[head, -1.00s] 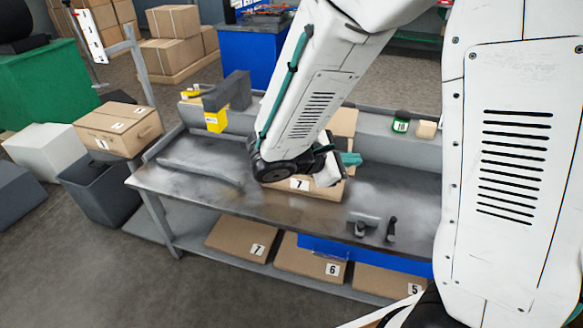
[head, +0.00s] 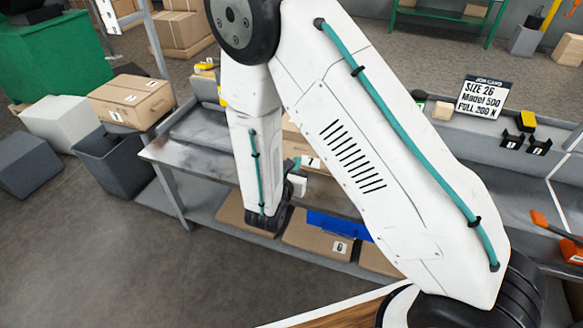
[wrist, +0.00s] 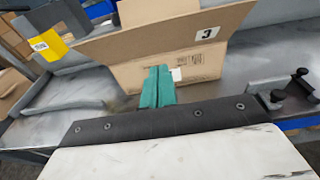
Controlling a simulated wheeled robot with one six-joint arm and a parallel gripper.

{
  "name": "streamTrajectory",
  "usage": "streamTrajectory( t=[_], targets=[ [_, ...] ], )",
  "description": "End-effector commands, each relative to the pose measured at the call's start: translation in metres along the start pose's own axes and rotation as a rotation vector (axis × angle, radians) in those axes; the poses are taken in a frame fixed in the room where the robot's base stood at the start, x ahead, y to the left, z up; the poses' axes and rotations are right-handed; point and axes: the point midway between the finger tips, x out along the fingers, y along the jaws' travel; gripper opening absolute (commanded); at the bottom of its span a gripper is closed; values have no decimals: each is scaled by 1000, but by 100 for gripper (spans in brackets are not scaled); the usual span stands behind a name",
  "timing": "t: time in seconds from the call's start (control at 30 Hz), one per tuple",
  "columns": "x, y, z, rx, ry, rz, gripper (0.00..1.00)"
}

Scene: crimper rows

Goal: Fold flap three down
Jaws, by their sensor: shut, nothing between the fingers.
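In the wrist view, an open cardboard box stands on the grey metal bench. Flap three (wrist: 175,38), marked 3, sticks out as a long slanted strip above the box's printed side (wrist: 195,65). My gripper (wrist: 157,72) has its teal fingers together and empty, in front of that side, with the tips just below the flap; I cannot tell whether they touch. My gripper (head: 297,164) is small and partly hidden there.
A yellow-labelled tool (wrist: 48,45) stands at the bench's left. A grey clamp-like fixture (wrist: 285,92) with dark knobs is at right. Flat cartons (head: 318,238) lie on the lower shelf. A job card (head: 483,97) stands behind the bench.

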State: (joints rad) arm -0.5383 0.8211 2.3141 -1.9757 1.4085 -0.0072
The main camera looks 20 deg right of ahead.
Motion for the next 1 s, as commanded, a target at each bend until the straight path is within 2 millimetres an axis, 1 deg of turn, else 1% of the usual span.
streamTrajectory(
  t=[0.03,0.2,0.23,0.3,0.4,0.6,1.0],
  targets=[
    [13,-2,0,2,0,-6,0],
    [49,-2,0,3,-1,-6,0],
    [54,-2,2,3,-2,-5,0],
    [61,-1,13,6,-2,-4,0],
    [69,-1,21,3,-2,-3,0],
    [76,0,29,2,-1,-2,0],
    [74,2,29,1,4,2,0]
  ],
)
